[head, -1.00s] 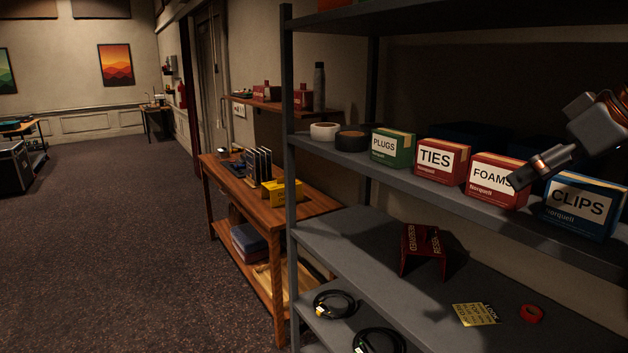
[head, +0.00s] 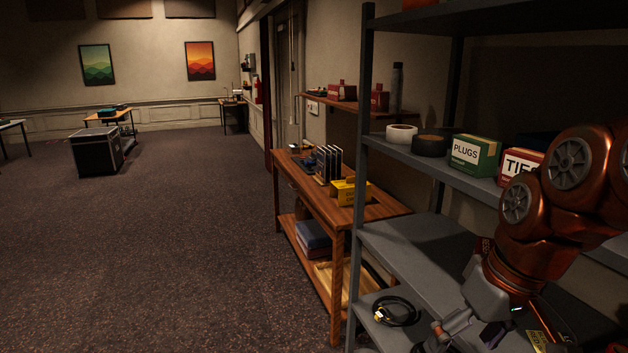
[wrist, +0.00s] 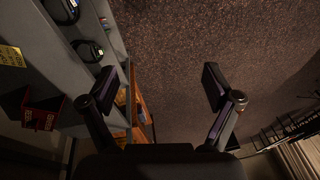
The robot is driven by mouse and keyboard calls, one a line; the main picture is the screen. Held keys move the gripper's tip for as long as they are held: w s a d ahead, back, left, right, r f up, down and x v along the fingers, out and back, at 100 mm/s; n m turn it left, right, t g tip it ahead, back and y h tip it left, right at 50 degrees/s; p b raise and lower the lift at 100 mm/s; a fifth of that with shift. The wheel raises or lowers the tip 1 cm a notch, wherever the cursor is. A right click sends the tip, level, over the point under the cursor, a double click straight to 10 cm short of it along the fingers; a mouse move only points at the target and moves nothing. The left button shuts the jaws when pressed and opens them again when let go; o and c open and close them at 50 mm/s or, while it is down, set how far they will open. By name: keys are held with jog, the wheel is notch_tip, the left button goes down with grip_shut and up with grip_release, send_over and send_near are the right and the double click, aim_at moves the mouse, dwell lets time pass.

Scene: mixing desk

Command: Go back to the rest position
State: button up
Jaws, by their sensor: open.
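My gripper shows in the wrist view (wrist: 160,82) with its two dark fingers spread wide and nothing between them. Dark speckled carpet (wrist: 185,40) lies beyond the fingers. In the head view my copper-coloured arm fills the lower right, bent downward in front of the grey shelf unit (head: 400,250). Its grey wrist end is low, near the bottom edge of the picture, and the fingers are only partly visible there.
The shelf unit carries a green PLUGS box (head: 475,153), a TIES box (head: 517,165) partly hidden by my arm, tape rolls and a coiled cable (head: 397,311). A wooden bench (head: 335,208) stands beyond. A black case (head: 97,150) stands far left. Open carpet lies left.

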jog(key=s+a+f+m+g+h, duration=0.2)
jog(key=s+f+g, duration=0.1)
jog(key=s+f, duration=1)
notch_tip(320, 180, down, 3)
jog(key=shift+s+f+m, duration=0.1)
jog(key=shift+s+m, duration=0.3)
jog(key=shift+c, duration=0.2)
